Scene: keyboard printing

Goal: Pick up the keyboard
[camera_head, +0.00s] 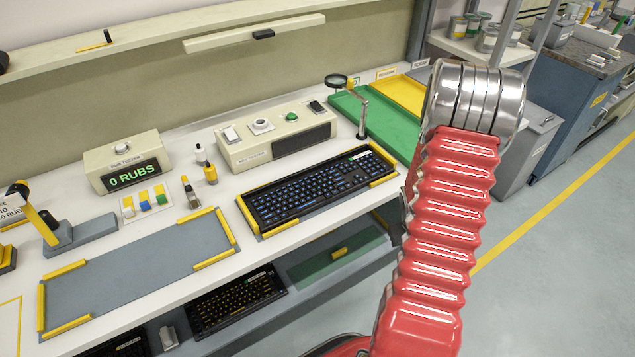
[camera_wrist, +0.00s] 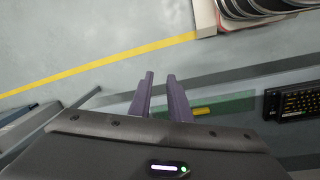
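A black keyboard (camera_head: 318,187) with blue key legends lies on the white bench, framed by yellow corner guides. A second black keyboard (camera_head: 238,300) with yellow legends lies on the lower shelf. In the wrist view, part of a keyboard with yellow legends (camera_wrist: 298,101) shows at the right edge. My gripper (camera_wrist: 160,80) shows two purple fingers held apart with nothing between them. It is clear of the keyboards. In the head view my red arm rises at the right, and the gripper itself is not visible there.
An empty grey mat (camera_head: 140,268) with yellow corner guides lies left of the bench keyboard. Behind stand a beige control box (camera_head: 277,140), a "0 RUBS" display (camera_head: 128,165) and a magnifier (camera_head: 338,82). Green (camera_head: 378,128) and yellow trays are at the right. Open floor lies beyond.

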